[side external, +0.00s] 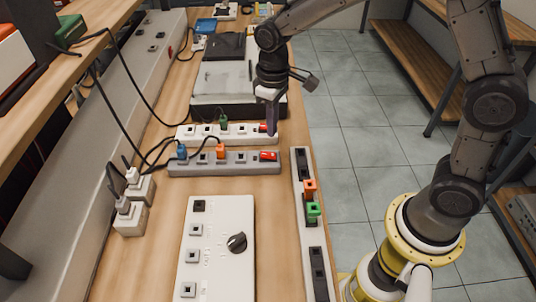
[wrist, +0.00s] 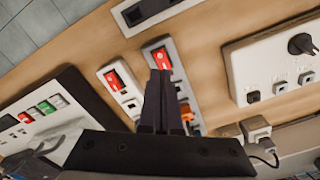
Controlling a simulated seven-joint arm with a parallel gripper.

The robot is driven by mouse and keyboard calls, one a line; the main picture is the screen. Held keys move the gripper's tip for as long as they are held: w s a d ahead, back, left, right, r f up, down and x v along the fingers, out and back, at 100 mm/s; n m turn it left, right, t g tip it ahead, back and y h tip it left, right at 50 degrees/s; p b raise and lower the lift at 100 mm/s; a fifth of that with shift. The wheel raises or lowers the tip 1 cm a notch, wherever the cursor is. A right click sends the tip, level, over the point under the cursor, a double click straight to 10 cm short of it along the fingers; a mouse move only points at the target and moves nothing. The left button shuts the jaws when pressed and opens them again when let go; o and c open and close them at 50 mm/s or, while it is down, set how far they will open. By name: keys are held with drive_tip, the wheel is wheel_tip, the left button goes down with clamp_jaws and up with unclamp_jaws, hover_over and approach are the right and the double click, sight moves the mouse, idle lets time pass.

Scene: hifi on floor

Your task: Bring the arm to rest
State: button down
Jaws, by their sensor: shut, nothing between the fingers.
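My gripper (side external: 272,132) is shut and empty, pointing down by the right end of the white power strip (side external: 240,134) with its red switch (side external: 263,127). Whether its tips touch the strip I cannot tell. In the wrist view the closed fingers (wrist: 160,76) show between the white strip's red switch (wrist: 113,80) and the grey strip's red switch (wrist: 162,60). The grey power strip (side external: 186,169) lies just in front, with blue and orange plugs. My arm arches over from the right.
A white panel with a black knob (side external: 237,242) lies at the front of the wooden bench. A dark box (side external: 215,107) stands behind. Loose black cables hang at the left.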

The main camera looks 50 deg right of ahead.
drive_tip(key=s+d+r+m+t, duration=0.1)
drive_tip(key=s+d+r+t, duration=0.15)
drive_tip(key=r, duration=0.45)
drive_tip(key=s+d+r+t, duration=0.1)
drive_tip(key=s+d+r, duration=0.1)
drive_tip(key=s+r, duration=0.3)
drive_tip(key=s+d+m+t, duration=0.2)
drive_tip(key=s, duration=1.3)
drive_tip(key=shift+r, duration=0.15)
